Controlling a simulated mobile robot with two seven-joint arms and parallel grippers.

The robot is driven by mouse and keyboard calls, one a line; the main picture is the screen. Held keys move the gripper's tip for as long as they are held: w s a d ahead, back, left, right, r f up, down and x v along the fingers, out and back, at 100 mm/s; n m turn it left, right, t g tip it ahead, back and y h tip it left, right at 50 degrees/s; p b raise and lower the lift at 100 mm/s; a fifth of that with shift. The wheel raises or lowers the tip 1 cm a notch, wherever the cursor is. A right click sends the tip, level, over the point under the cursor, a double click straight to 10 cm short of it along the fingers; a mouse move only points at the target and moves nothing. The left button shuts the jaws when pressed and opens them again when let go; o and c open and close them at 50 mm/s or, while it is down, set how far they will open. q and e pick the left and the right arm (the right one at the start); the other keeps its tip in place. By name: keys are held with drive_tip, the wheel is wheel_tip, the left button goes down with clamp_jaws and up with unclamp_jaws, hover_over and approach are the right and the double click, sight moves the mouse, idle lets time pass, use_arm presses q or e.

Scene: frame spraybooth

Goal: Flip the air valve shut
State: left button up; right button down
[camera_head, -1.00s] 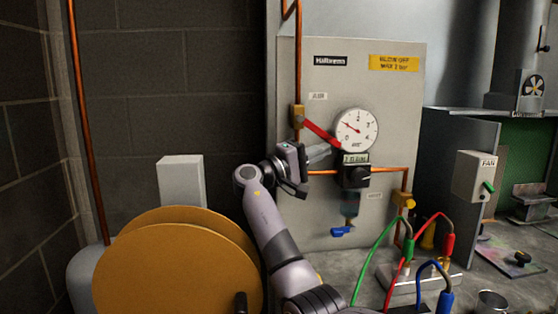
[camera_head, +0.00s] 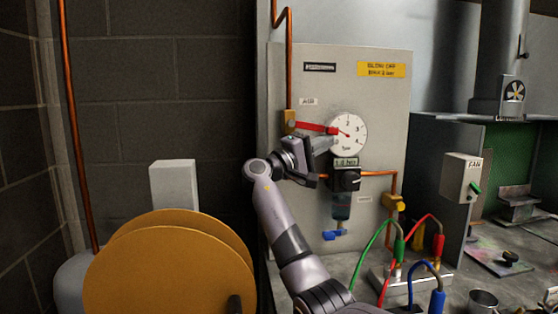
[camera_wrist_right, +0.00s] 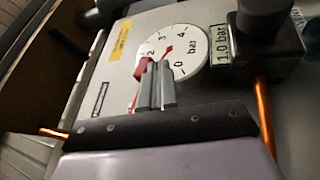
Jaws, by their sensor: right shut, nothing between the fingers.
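The air valve has a brass body (camera_head: 289,122) on the copper pipe, under the AIR label, and a red lever (camera_head: 316,128). The lever lies almost level, its free end reaching right to the gauge's left edge. My right gripper (camera_head: 325,145) is shut and empty, just below the lever's free end. In the right wrist view the closed fingertips (camera_wrist_right: 157,82) are right beside the red lever (camera_wrist_right: 142,70) and partly hide it; I cannot tell whether they touch. My left gripper is out of view.
The round pressure gauge (camera_head: 347,134) is close by on the grey panel (camera_head: 385,100). Below it are the black regulator (camera_head: 345,180) and a blue drain tap (camera_head: 335,235). Coloured hoses stand at lower right. A large tan disc (camera_head: 160,270) stands at lower left.

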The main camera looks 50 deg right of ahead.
drive_tip(key=shift+s+d+r, duration=0.2)
drive_tip(key=shift+d+r, duration=0.05)
drive_tip(key=shift+r, duration=0.5)
drive_tip(key=b+v, duration=0.1)
drive_tip(key=v, duration=0.6)
drive_tip(key=shift+b, duration=0.4)
drive_tip(key=shift+f, duration=0.1)
idle(0.4)
